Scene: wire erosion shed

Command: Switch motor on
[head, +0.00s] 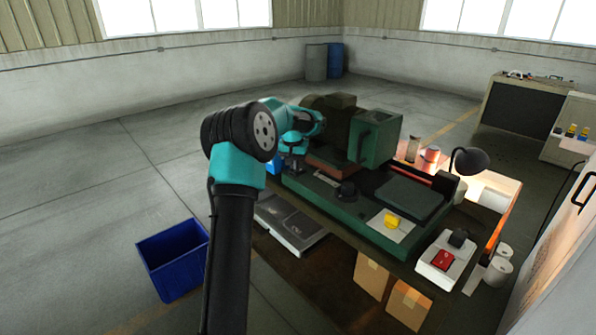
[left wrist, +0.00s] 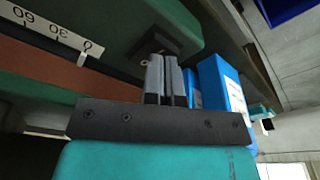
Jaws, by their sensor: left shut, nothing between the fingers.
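The green machine (head: 335,205) stands on a bench, with a dark motor-like housing (head: 330,108) and a green box (head: 376,138) at its back. My left gripper (head: 293,163) is at the machine's left end. In the left wrist view its grey fingers (left wrist: 166,78) are shut and empty. Their tips overlap a small dark square block (left wrist: 152,44) on the green body (left wrist: 125,25); I cannot tell if they touch it. The fingers hide part of this block, and whether it is a switch is unclear. My right gripper is not in view.
A scale strip (left wrist: 42,36) with a pointer runs beside the block. Blue boxes (left wrist: 223,88) stand close right of the fingers. A yellow piece (head: 391,220), a pale box with a red part (head: 442,260) and a lamp (head: 470,160) are farther right. A blue crate (head: 172,262) is on the floor.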

